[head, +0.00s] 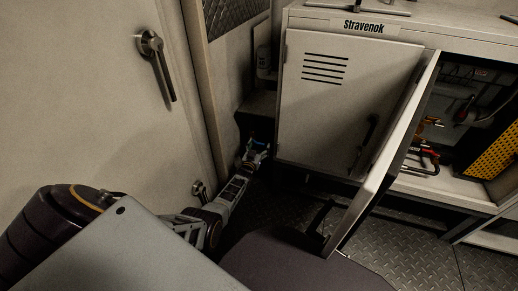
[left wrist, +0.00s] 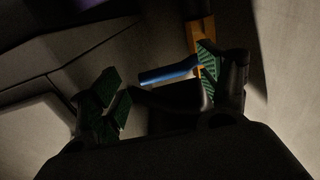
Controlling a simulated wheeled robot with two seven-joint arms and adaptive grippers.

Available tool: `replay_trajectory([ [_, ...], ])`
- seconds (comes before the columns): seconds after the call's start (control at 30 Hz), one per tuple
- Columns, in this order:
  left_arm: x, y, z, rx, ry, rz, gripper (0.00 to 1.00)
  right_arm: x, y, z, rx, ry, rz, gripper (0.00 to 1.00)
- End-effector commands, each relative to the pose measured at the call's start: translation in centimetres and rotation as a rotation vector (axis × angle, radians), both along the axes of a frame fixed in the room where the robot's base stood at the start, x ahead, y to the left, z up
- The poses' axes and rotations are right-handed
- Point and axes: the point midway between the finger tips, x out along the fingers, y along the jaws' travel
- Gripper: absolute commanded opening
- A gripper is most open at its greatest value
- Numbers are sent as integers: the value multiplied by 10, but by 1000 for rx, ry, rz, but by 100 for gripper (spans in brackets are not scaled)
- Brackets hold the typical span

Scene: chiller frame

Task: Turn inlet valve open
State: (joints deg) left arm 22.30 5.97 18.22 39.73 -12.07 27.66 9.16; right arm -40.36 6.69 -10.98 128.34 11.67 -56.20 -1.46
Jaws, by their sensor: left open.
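A valve with a blue lever (left wrist: 168,72) and an orange-yellow body (left wrist: 198,30) is in the left wrist view. The lever points left from the body, lying between my finger pads and closer to the right one. My left gripper (left wrist: 158,90) is open, with green ribbed pads on both sides. I cannot tell whether a pad touches the lever. In the head view my left gripper (head: 256,152) is low in the dark gap left of the closed cabinet, where the valve is mostly hidden. My right gripper is not in view.
The cabinet labelled Stravenok has a closed vented door (head: 340,95) and an open door (head: 385,160) jutting forward. Inside the open bay are brass fittings and a red handle (head: 428,155). A wall door with a lever handle (head: 158,65) is at left. Tread-plate floor (head: 400,245) lies below.

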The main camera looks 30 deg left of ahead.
Motion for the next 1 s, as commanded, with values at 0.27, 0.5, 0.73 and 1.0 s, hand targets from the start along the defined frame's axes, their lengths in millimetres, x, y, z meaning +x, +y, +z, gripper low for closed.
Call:
replay_trajectory([
  [0.27, 1, 0, 0, 0, 0, 0, 76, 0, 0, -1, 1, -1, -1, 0],
  [0.5, 0, 0, 0, 0, 0, 0, 51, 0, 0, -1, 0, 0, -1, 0],
  [0.73, 1, -1, 0, 0, 0, -1, 21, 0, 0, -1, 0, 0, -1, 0],
  [1.0, 1, -2, 1, -9, -2, -2, 13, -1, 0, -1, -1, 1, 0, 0],
])
